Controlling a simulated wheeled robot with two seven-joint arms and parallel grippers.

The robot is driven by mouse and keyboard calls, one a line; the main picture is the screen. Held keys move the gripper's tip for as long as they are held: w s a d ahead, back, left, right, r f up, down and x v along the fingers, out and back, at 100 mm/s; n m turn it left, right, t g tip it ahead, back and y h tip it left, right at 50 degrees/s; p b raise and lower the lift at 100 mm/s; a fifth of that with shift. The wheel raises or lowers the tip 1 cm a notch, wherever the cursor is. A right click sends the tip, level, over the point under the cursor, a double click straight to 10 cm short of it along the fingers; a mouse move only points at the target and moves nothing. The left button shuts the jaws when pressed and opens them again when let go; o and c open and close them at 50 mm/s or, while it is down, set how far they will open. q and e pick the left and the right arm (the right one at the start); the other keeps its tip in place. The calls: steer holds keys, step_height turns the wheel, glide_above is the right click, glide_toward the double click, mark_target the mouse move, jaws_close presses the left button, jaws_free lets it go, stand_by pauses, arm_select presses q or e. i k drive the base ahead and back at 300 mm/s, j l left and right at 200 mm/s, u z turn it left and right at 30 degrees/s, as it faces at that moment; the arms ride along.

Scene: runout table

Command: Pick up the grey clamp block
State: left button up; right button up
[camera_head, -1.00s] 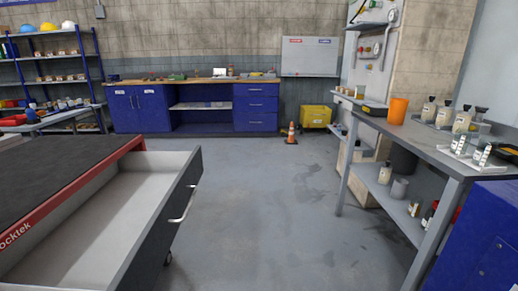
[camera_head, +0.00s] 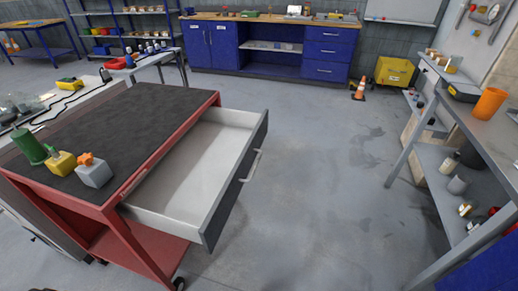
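A grey block with an orange knob on top, which looks like the grey clamp block (camera_head: 94,175), sits near the front edge of the black-topped red cart (camera_head: 150,101) at the left. A green cylinder (camera_head: 29,146) stands further left. Neither of my grippers shows in the head view.
The cart's drawer (camera_head: 190,170) stands pulled out to the right, empty. A grey workbench (camera_head: 490,130) with an orange cup (camera_head: 489,103) is at the right. Open floor (camera_head: 310,190) lies between.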

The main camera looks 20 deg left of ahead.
mark_target(96, 176)
steer(key=u, duration=1.85)
